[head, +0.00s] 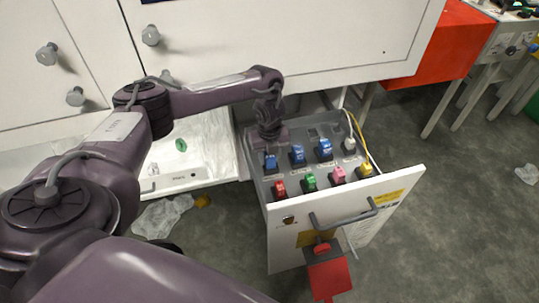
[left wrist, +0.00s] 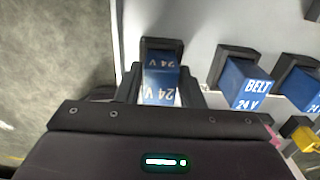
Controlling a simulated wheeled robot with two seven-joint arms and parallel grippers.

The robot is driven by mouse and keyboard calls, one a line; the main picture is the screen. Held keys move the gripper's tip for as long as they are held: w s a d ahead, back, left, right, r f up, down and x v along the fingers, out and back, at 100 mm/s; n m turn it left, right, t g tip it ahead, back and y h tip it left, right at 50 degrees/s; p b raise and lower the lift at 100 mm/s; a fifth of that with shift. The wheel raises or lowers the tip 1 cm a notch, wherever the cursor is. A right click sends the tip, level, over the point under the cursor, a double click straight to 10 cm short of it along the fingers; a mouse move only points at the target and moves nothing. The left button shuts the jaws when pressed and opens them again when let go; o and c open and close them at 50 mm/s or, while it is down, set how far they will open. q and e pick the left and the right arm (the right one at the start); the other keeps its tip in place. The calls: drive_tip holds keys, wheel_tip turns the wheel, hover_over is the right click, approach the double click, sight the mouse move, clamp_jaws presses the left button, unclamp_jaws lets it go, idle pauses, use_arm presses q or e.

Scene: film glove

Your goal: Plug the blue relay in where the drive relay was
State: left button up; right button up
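The grey panel (head: 258,178) in the pulled-out drawer carries a row of three blue relays. My left gripper (head: 270,147) points down over the leftmost blue relay (head: 271,164). In the left wrist view, my left gripper's fingers (left wrist: 161,88) lie close against both sides of a blue relay (left wrist: 160,72) marked 24 V, its lettering upside down. A black socket shows right beyond it; I cannot tell how deep it sits. To its right is a blue relay marked BELT (left wrist: 248,86), upright in its black socket; another blue relay is partly cut off (left wrist: 304,88). My right gripper is not in view.
In front of the blue row stand red (head: 279,188), green (head: 310,181), pink (head: 338,175) and yellow (head: 366,169) plugs. A white plug (head: 349,144) and cables rise at the right.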

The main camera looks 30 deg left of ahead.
use_arm(q)
drive_tip(key=o, duration=0.3)
drive_tip(key=shift+o, duration=0.2)
wheel_tip(320, 180, up, 7)
drive_tip(key=shift+f+p, duration=0.2)
drive_tip(key=shift+p, duration=0.8)
drive_tip(key=shift+r, duration=0.65)
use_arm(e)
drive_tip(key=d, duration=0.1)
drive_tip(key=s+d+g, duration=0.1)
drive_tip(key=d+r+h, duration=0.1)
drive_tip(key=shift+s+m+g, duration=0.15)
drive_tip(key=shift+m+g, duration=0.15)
use_arm(q)
drive_tip(key=shift+f, duration=0.1)
